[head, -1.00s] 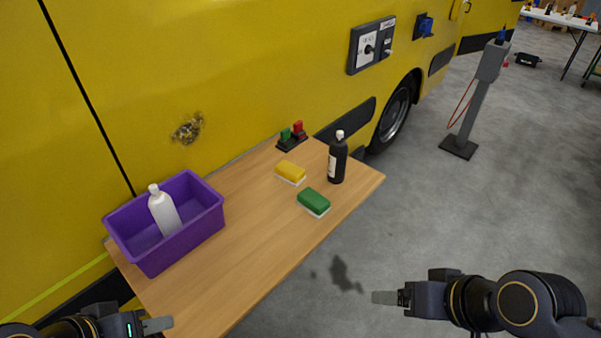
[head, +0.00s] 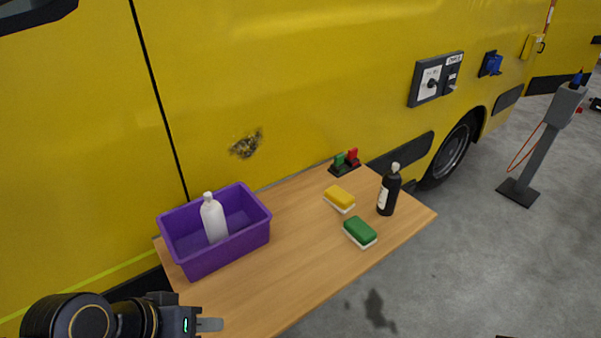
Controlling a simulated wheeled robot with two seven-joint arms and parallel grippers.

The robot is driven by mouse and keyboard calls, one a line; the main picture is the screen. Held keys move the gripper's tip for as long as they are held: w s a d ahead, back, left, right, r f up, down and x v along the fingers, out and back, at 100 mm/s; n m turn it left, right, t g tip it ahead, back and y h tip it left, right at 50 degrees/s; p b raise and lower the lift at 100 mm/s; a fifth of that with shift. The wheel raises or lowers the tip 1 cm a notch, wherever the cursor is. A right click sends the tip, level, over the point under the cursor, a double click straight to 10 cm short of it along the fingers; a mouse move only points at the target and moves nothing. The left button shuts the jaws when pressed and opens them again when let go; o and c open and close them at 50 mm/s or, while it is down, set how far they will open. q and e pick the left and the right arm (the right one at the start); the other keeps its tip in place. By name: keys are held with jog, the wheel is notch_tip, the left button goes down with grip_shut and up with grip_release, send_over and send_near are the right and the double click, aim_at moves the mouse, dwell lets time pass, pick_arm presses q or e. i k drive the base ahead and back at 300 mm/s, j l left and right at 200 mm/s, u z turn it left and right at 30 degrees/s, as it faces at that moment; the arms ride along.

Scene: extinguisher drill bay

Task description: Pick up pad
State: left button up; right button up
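Two pads lie on the wooden table. The yellow pad (head: 339,198) with a white underside is farther back. The green pad (head: 360,232), also white underneath, is nearer the table's front edge. The two pads are apart. My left gripper (head: 209,325) is low at the left, at the near end of the table, well away from both pads. Its fingers show edge-on, so I cannot tell whether it is open or shut. I see nothing held in it. My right gripper is out of view.
The wooden table (head: 290,262) stands against a yellow vehicle. A purple bin (head: 226,250) holding a white bottle (head: 213,219) is at its left. A black bottle (head: 388,190) stands right of the pads. A red and green switch block (head: 345,163) is behind them.

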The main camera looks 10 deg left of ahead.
aim_at(337, 197)
jog(key=i+l+u, duration=0.15)
jog(key=l, duration=0.3)
jog(key=i+l+u, duration=0.2)
jog(key=l, duration=0.25)
jog(key=l+u, duration=0.15)
jog(key=l, duration=0.35)
jog(key=i+l+u, duration=0.15)
jog(key=l, duration=0.35)
jog(key=u, duration=0.8)
jog(key=i, duration=0.45)
